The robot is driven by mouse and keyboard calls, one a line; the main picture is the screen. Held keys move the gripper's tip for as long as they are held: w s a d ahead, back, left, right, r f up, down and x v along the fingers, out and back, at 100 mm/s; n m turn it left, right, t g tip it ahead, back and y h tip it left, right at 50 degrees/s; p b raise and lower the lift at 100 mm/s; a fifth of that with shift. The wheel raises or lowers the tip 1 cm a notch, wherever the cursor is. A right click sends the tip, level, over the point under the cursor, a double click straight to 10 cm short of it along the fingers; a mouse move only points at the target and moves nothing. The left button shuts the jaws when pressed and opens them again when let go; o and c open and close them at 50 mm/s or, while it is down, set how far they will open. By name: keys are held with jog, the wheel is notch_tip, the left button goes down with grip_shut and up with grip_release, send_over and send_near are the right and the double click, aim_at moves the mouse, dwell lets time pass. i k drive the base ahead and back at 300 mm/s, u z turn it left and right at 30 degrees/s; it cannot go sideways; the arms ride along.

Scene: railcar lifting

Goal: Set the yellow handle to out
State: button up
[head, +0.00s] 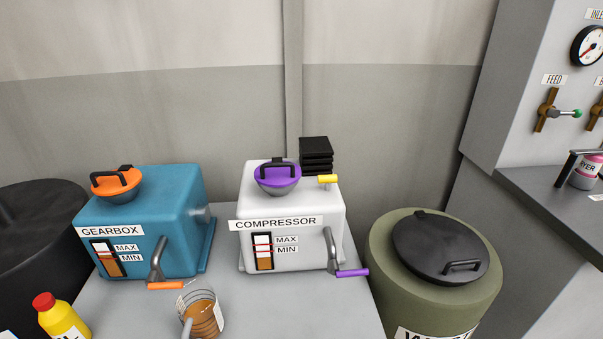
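The small yellow handle (328,179) sits at the top right rear of the white box labelled COMPRESSOR (300,205), near the black ribbed block (316,156). It lies roughly level, pointing sideways. I see no out or in marking beside it, and its mounting is too small to make out. My gripper is not in view.
A purple cap (277,178) and a purple-ended lever (351,273) are on the compressor. The blue gearbox (150,215) stands left. A green drum (385,255) is right.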

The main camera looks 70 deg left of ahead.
aim_at(322, 179)
jog(key=u, duration=0.9)
jog(key=i, duration=0.9)
jog(key=u, duration=0.85)
